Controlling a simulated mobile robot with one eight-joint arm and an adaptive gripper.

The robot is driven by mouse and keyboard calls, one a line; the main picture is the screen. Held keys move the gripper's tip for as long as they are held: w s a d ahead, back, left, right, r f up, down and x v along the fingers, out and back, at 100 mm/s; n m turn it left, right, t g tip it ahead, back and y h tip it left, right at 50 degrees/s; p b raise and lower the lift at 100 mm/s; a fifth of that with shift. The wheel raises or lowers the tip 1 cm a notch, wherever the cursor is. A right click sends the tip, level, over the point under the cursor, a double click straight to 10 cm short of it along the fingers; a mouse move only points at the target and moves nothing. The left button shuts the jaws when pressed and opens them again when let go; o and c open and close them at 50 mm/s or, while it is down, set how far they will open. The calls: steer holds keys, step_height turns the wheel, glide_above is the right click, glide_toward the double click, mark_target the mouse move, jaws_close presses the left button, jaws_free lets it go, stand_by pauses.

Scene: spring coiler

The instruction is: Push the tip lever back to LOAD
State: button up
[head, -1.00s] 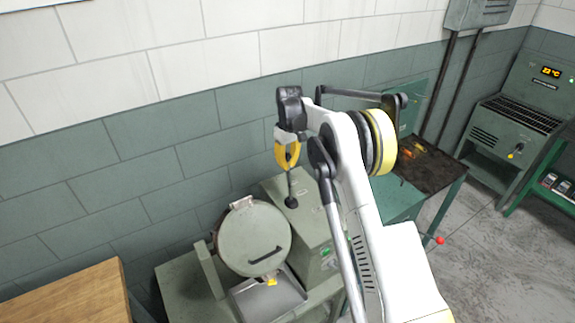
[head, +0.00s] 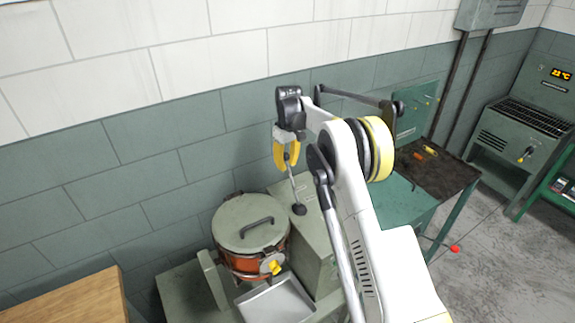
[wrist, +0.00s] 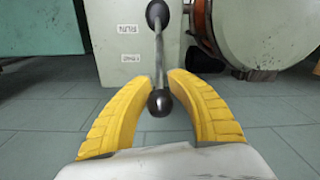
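The tip lever is a thin metal rod (head: 293,185) on a black round hub (head: 299,209) at the grey-green machine box. In the wrist view the rod (wrist: 159,60) ends in a black ball knob (wrist: 160,103). My gripper (head: 286,160) has yellow fingers and is at the lever's upper end. In the wrist view my gripper (wrist: 163,90) is open, with the knob between its fingers and gaps on both sides. The orange drum (head: 245,264) stands about upright, its green lid (head: 250,222) facing up.
A metal tray (head: 275,300) lies below the drum. A wooden table (head: 70,300) is at lower left. The tiled wall (head: 150,130) is close behind. A dark-topped bench (head: 435,168) and a machine with a lit display (head: 530,110) stand at right.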

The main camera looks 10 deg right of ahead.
steer(key=shift+o, duration=0.5)
steer(key=shift+w+f, duration=0.1)
steer(key=r, duration=1.2)
steer(key=shift+d, duration=0.2)
